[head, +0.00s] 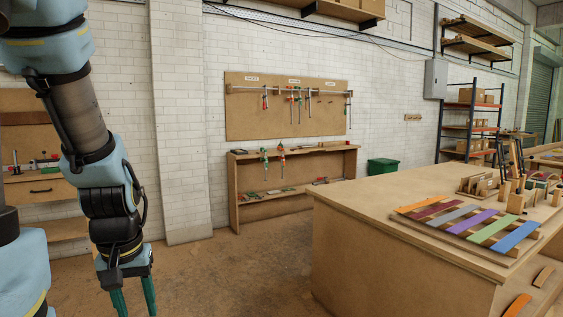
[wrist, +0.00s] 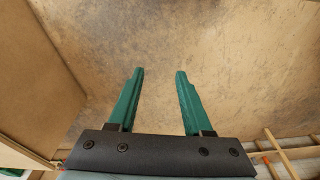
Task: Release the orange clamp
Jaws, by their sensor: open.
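My gripper (head: 134,302) hangs at the lower left of the head view, its green fingers pointing down and partly cut off by the frame edge. In the wrist view my gripper (wrist: 160,73) is open and empty, with bare floor beyond its fingertips. I cannot pick out an orange clamp with certainty. Dark upright clamps (head: 517,160) stand among wooden parts at the far right of the workbench (head: 400,210). My gripper is well apart from all of them.
Coloured slats (head: 476,220) lie on the workbench at right. A low wooden shelf unit (head: 240,205) with tools stands at the back wall, beside a green bin (head: 382,167). The floor (head: 240,270) between my arm and the workbench is clear. A wooden panel (wrist: 30,80) rises at left in the wrist view.

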